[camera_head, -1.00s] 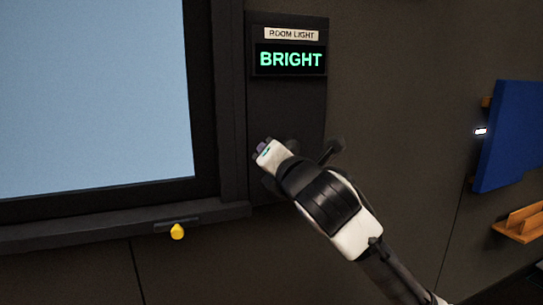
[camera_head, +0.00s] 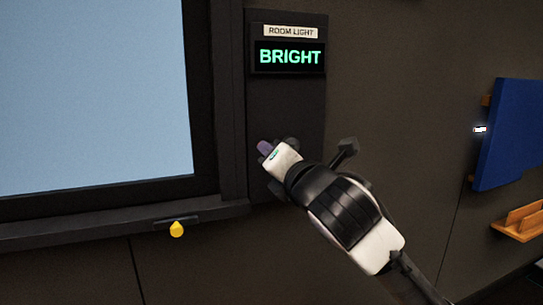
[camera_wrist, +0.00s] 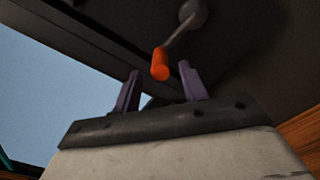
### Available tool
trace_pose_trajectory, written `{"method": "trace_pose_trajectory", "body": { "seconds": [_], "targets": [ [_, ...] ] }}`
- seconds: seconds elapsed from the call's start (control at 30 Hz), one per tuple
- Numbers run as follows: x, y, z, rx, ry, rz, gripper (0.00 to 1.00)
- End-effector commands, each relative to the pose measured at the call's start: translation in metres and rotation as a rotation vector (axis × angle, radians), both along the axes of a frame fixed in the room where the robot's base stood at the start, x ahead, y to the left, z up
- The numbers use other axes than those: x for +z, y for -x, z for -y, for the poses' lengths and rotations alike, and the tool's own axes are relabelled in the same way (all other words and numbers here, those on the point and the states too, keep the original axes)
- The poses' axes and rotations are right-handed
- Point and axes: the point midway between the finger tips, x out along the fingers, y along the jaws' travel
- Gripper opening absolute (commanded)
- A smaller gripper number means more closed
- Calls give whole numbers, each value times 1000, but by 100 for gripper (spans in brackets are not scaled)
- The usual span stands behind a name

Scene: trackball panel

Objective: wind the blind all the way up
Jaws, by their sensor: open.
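The window (camera_head: 90,100) shows a clear light blue pane, and no blind fabric can be made out across the visible part. In the wrist view, a crank with an orange handle (camera_wrist: 160,64) hangs on a thin arm from a dark round hub (camera_wrist: 193,13). My gripper (camera_wrist: 160,82) is open, with its two purple fingers apart. The handle appears between the fingertips in the picture, nearer the left one; I cannot tell whether it is between them in depth. In the head view, my gripper (camera_head: 267,148) is in front of the dark panel and hides the crank.
The panel (camera_head: 285,105) carries a room light display (camera_head: 290,57) reading BRIGHT. A yellow knob (camera_head: 177,229) sits below the window frame. A blue board (camera_head: 510,135) and a wooden shelf (camera_head: 518,222) are on the wall at the right.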

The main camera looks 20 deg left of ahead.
Motion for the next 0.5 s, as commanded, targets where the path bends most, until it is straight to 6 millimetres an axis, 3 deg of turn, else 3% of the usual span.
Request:
{"method": "trace_pose_trajectory", "body": {
  "seconds": [0.3,0.5],
  "targets": [
    [-1,51,52,-3,-1,3,43],
    [-1,68,69,-1,0,0,43]
  ]
}}
